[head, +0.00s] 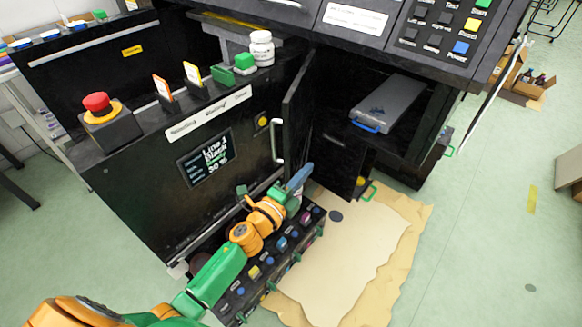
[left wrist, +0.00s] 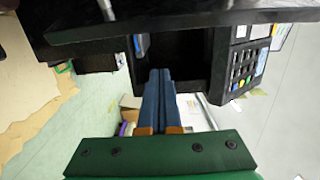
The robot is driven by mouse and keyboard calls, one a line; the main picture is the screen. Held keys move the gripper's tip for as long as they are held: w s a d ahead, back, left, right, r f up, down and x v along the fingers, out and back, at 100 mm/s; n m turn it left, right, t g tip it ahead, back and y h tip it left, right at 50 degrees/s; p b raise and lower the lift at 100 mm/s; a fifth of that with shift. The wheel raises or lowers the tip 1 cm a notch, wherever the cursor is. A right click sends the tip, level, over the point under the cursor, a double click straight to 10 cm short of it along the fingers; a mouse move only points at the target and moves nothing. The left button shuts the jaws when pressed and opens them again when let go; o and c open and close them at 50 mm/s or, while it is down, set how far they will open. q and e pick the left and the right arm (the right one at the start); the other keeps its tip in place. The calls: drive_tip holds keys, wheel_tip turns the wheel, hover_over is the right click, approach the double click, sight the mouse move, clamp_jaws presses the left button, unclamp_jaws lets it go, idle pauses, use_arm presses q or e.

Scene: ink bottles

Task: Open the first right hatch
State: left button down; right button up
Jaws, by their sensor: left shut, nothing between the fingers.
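The black machine has an open cabinet on its right side. A black hatch door (head: 296,105) with a silver handle (head: 276,140) stands swung out at the left of the opening. A lower black panel (head: 345,165) with a green handle (head: 368,190) is at the right. I cannot tell which one is the first right hatch. My left gripper (head: 303,174) is below and right of the silver handle, apart from it. Its blue fingers are together and empty in the left wrist view (left wrist: 159,80). My right gripper is not in view.
A grey case (head: 389,103) with a blue handle sits inside the opening. A control panel (head: 440,30) overhangs above. A black rack with several coloured knobs (head: 265,260) lies below my left arm. Brown sheets (head: 345,250) cover the floor at right.

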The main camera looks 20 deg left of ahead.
sight(290, 168)
use_arm(q)
drive_tip(key=a, duration=0.3)
drive_tip(key=shift+a, duration=0.5)
